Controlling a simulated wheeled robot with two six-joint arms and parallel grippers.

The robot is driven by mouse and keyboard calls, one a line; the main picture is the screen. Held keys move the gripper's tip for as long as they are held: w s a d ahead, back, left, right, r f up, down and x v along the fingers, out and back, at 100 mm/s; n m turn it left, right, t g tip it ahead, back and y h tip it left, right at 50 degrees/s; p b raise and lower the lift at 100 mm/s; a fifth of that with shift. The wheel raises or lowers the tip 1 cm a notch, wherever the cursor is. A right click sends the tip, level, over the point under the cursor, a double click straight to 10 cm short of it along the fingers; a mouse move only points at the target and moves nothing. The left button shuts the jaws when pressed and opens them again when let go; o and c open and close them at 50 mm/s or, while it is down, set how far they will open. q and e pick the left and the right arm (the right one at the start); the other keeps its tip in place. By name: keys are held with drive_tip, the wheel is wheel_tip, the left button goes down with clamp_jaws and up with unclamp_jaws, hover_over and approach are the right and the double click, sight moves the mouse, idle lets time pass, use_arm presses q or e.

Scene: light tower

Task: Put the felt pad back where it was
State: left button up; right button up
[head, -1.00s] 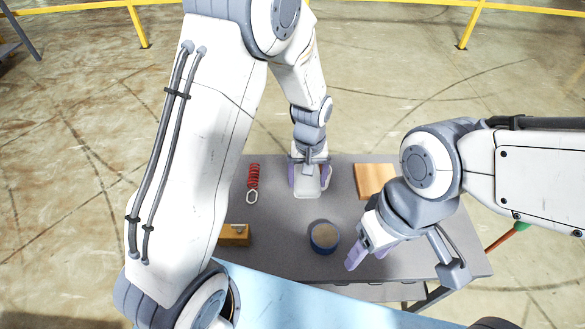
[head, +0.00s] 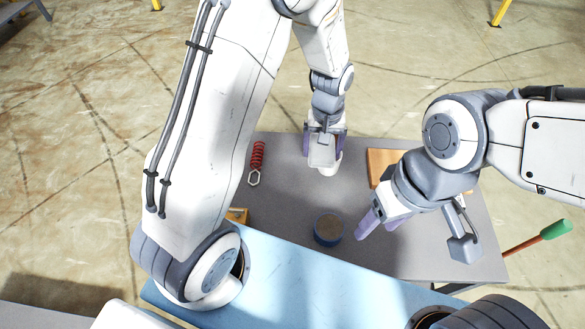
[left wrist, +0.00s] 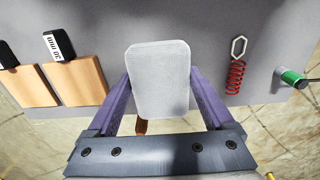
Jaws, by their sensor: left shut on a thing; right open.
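The felt pad (left wrist: 160,78) is a pale grey rounded slab, held between the purple fingers of my left gripper (left wrist: 158,95) in the left wrist view. In the head view, my left gripper (head: 324,150) is over the far middle of the grey table (head: 290,200), with the pad (head: 321,157) between its fingers. I cannot tell whether the pad touches the table. My right gripper (head: 378,227) is open and empty at the near right, beside a round blue-rimmed thing (head: 328,230).
A red spring (head: 257,158) lies left of the pad, a wooden block (head: 380,163) right of it. A small brass-coloured block (head: 238,215) is partly hidden by my left arm. The left wrist view shows two wooden blocks (left wrist: 78,82).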

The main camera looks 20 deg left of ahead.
use_arm(q)
wheel_tip(320, 180, down, 6)
drive_tip(key=f+b, duration=0.1)
drive_tip(key=b, duration=0.4)
drive_tip(key=p, duration=0.1)
hover_over(292, 167)
wheel_tip(292, 167, down, 6)
drive_tip(key=shift+f, duration=0.2)
wheel_tip(292, 167, down, 4)
drive_tip(key=shift+r+p, duration=0.1)
drive_tip(key=shift+p, duration=0.3)
drive_tip(key=shift+f, duration=0.2)
